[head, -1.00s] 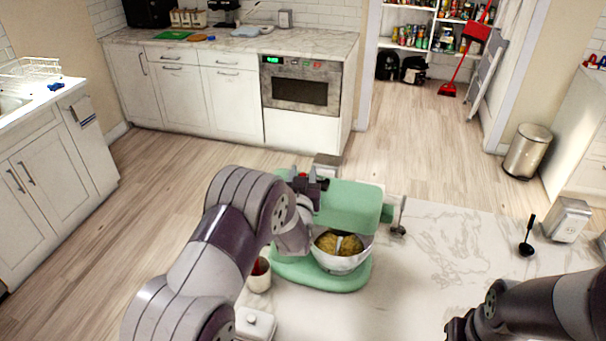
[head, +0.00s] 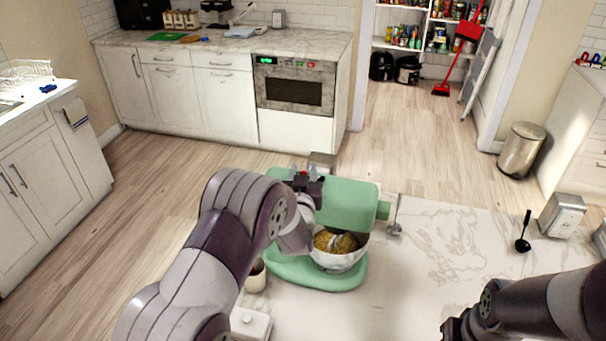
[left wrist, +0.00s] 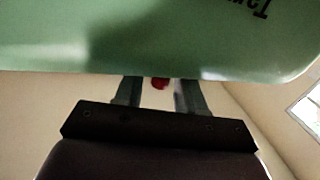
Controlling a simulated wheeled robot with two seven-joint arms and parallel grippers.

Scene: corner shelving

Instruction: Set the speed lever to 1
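A green stand mixer (head: 347,204) with a metal bowl (head: 345,258) of yellowish food stands on the marble-topped counter. A small red knob (head: 303,174), apparently the speed lever's tip, shows at the far side of the mixer head. It also shows in the left wrist view (left wrist: 159,84), just below the green mixer head (left wrist: 150,40). My left gripper (head: 304,172) is beside the mixer head, its fingers apart with the red knob between them; I see no clear contact. The lever's shaft and setting marks are hidden. My right gripper (head: 455,328) is at the lower right, its fingers unclear.
A cup (head: 256,277) and a white lidded box (head: 251,323) stand left of the mixer, close to my left arm. A black ladle (head: 524,232) and a metal box (head: 562,215) are at the right. The marble counter (head: 440,240) between is clear.

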